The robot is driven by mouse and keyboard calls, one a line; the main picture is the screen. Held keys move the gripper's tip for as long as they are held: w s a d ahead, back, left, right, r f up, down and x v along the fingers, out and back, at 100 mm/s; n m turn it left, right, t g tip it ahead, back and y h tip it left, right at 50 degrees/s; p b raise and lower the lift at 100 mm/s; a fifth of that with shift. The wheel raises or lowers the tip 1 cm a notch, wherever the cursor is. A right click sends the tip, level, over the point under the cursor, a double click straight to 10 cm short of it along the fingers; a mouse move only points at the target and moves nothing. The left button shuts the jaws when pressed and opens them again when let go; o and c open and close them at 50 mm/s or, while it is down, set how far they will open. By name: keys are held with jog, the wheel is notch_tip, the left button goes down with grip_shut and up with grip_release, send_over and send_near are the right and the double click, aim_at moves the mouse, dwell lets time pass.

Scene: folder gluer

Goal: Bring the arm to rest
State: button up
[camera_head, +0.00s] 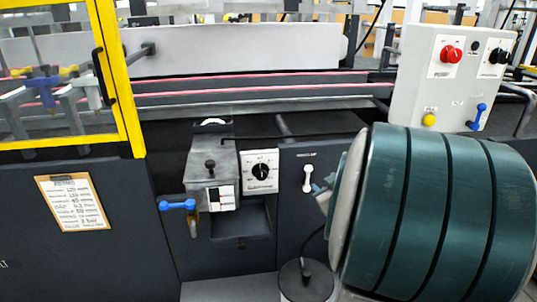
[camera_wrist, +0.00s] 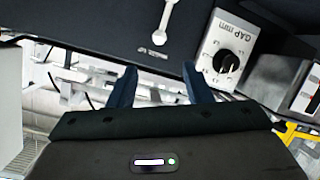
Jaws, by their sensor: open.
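In the wrist view my gripper (camera_wrist: 159,69) is open, with its two dark blue fingers apart and nothing between them. The dark machine panel, with a white lever (camera_wrist: 167,22) and a gap dial (camera_wrist: 227,62), lies beyond the fingertips; I see no contact. In the head view a large teal, banded part of my arm fills the lower right and hides the panel behind it.
The head view shows the dial box (camera_head: 261,172), the white lever (camera_head: 307,178), a blue-handled valve (camera_head: 178,205), a yellow guard frame (camera_head: 119,80) and a control box (camera_head: 448,75) with red and yellow knobs. A clipboard (camera_head: 72,203) hangs at left.

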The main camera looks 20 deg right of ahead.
jog(key=s+a+r+m+g+p, duration=0.2)
jog(key=a+r+g+p, duration=0.3)
jog(key=a+r+p, duration=0.6)
jog(key=s+a+r+g+y+p, duration=0.1)
jog(key=s+a+r+g+p, duration=0.2)
jog(key=s+a+p, duration=0.2)
jog(key=s+a+r+g+y+p, duration=0.2)
jog(key=s+a+p, duration=0.4)
jog(key=a, duration=0.4)
jog(key=shift+s+r+g+y, duration=0.3)
jog(key=shift+s+r+g, duration=0.3)
jog(key=shift+r, duration=0.25)
jog(key=shift+c, duration=1)
jog(key=shift+d, duration=0.2)
